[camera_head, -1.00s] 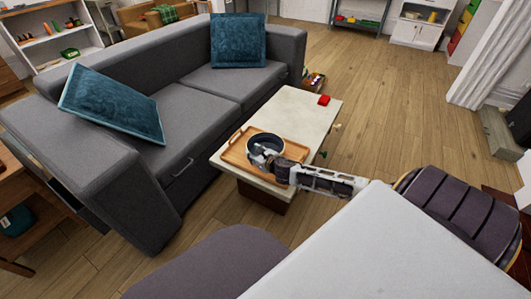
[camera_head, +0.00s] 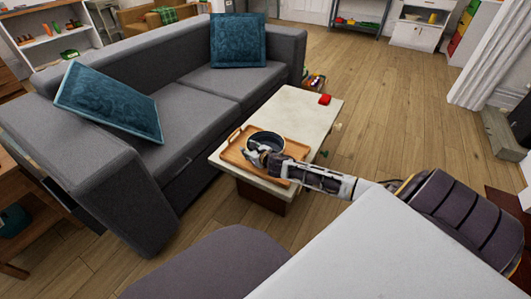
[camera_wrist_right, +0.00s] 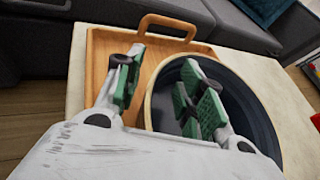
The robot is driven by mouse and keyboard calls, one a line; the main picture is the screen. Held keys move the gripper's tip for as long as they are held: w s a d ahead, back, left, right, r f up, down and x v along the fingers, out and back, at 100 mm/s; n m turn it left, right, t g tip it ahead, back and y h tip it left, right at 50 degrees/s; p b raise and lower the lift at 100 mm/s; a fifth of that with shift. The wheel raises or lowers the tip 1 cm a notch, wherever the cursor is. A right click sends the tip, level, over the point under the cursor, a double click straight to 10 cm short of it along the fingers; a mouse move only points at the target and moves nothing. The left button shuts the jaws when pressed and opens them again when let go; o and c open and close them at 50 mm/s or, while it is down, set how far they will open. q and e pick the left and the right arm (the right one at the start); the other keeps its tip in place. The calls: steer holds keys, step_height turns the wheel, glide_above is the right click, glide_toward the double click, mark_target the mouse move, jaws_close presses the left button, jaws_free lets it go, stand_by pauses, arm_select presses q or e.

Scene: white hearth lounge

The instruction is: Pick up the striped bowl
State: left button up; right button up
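The bowl (camera_head: 266,137) stands on a wooden tray (camera_head: 232,153) on the pale coffee table. In the right wrist view the bowl (camera_wrist_right: 262,118) shows a dark blue inside and a pale rim; I cannot make out stripes. My right gripper (camera_head: 256,156) is at the bowl's near side. In the right wrist view my right gripper (camera_wrist_right: 163,88) is open, one green-padded finger over the bowl's inside and the other outside it over the tray (camera_wrist_right: 92,52), with the rim between them. Whether a finger touches the bowl is unclear. My left gripper is out of view.
The coffee table (camera_head: 300,108) has a red object (camera_head: 324,99) at its far end and small items along its right edge. A grey sofa (camera_head: 190,115) with blue cushions stands close on the left. Open wooden floor (camera_head: 390,110) lies to the right.

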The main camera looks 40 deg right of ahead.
stand_by(0.5)
jaws_close()
steer(key=shift+w+r, duration=0.1)
